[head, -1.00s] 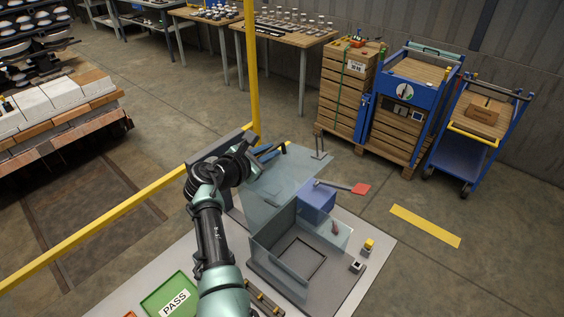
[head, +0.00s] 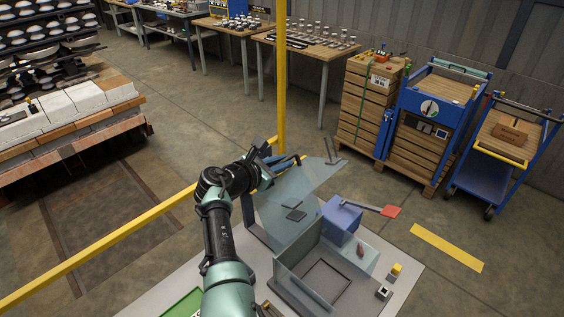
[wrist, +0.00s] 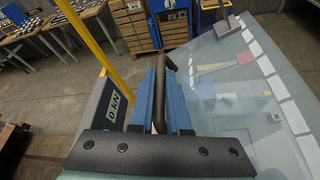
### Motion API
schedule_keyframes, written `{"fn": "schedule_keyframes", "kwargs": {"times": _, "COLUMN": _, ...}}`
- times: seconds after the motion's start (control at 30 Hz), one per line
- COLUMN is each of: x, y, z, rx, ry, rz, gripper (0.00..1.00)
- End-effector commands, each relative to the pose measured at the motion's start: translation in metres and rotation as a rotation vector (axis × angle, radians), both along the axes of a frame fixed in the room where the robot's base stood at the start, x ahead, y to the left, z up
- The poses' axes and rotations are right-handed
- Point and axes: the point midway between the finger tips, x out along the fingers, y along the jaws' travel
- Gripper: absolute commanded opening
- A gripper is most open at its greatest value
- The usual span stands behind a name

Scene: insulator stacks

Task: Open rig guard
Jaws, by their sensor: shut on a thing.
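The rig guard is a clear, pale panel (head: 318,178) standing tilted up over the rig on the bench. Its dark bar handle (wrist: 160,100) shows in the wrist view near the panel's left edge. My gripper (head: 272,160) is at the far left side of the rig. In the wrist view its two blue fingers (wrist: 161,78) are shut around the handle. In the head view my wrist and fingers partly hide the grip. Below the panel are a blue block (head: 341,215) and a clear-walled enclosure with a dark square frame (head: 325,284).
A yellow post (head: 282,85) stands behind my gripper, joined by a yellow rail (head: 100,247). A grey display box (wrist: 112,105) is left of the fingers. A red paddle (head: 390,211) sticks out at the rig's right. Open floor lies right of the bench.

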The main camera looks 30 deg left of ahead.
Motion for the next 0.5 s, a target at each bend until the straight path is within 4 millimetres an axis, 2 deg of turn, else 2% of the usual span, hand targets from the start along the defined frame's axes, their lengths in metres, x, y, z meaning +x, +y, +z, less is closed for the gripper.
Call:
{"fn": "schedule_keyframes", "kwargs": {"times": 0.03, "x": -0.0005, "y": 0.0001, "z": -0.0014, "rx": 0.0, "ry": 0.003, "rz": 0.0, "gripper": 0.18}}
{"fn": "schedule_keyframes", "kwargs": {"times": 0.17, "x": -0.0005, "y": -0.0003, "z": -0.0014, "rx": -0.001, "ry": 0.002, "rz": 0.0, "gripper": 0.42}}
{"fn": "schedule_keyframes", "kwargs": {"times": 0.2, "x": -0.0005, "y": -0.0003, "z": -0.0013, "rx": -0.001, "ry": 0.002, "rz": 0.0, "gripper": 0.45}}
{"fn": "schedule_keyframes", "kwargs": {"times": 0.5, "x": -0.0009, "y": -0.0004, "z": -0.0008, "rx": -0.001, "ry": 0.002, "rz": -0.001, "gripper": 0.45}}
